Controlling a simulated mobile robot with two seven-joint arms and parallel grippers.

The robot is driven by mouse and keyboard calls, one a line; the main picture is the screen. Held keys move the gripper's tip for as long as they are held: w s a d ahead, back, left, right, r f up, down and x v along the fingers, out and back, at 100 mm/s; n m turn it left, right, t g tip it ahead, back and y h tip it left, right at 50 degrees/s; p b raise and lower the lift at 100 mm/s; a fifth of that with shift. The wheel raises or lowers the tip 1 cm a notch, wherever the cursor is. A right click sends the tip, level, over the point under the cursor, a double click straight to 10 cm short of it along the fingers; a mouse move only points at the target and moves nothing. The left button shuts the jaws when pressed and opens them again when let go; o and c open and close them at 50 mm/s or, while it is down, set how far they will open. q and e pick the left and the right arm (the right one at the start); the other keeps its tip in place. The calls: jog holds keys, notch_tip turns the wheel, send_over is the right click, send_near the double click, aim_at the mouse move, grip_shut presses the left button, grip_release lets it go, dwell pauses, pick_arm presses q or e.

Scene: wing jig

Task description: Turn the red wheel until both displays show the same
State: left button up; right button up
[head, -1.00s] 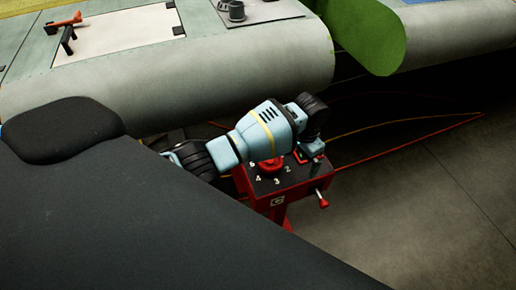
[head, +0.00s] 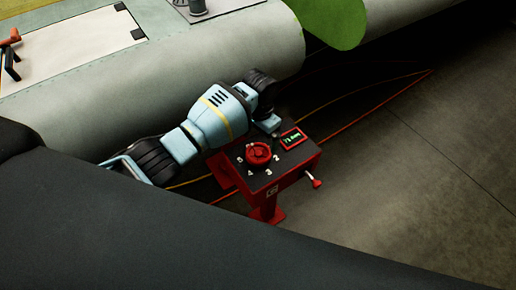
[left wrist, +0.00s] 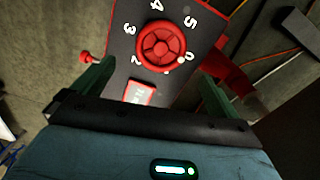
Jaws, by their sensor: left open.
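The red wheel (head: 258,154) sits on the dark top of a red box stand (head: 290,180), ringed by white numerals. In the left wrist view the wheel (left wrist: 161,47) shows its spokes, with a pale mark at its rim near a numeral. A small red-framed display (head: 292,138) with green characters, too small to read surely, is beside it; it also shows in the left wrist view (left wrist: 140,93). No second display can be made out. My left gripper (head: 269,124) is above the stand's far edge, apart from the wheel. Its green fingers (left wrist: 155,72) are spread and empty.
A small red-knobbed handle (head: 316,183) sticks out from the stand's side. A large grey wing section (head: 150,95) lies behind, with a green part (head: 335,22) at its end. The dark floor (head: 420,190) to the right is clear.

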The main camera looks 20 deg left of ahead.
aim_at(259, 151)
pick_arm(q)
notch_tip(259, 151, down, 6)
jog(key=shift+s+f+b, duration=0.1)
jog(key=shift+b, duration=0.5)
jog(key=shift+f, duration=0.65)
pick_arm(e)
jog(key=shift+s+f, duration=0.3)
jog(key=shift+f, duration=0.2)
jog(key=shift+s+f, duration=0.25)
jog(key=shift+f, duration=0.2)
pick_arm(q)
jog(key=shift+c, duration=0.2)
jog(key=c, duration=1)
pick_arm(e)
jog(key=shift+s+f, duration=0.15)
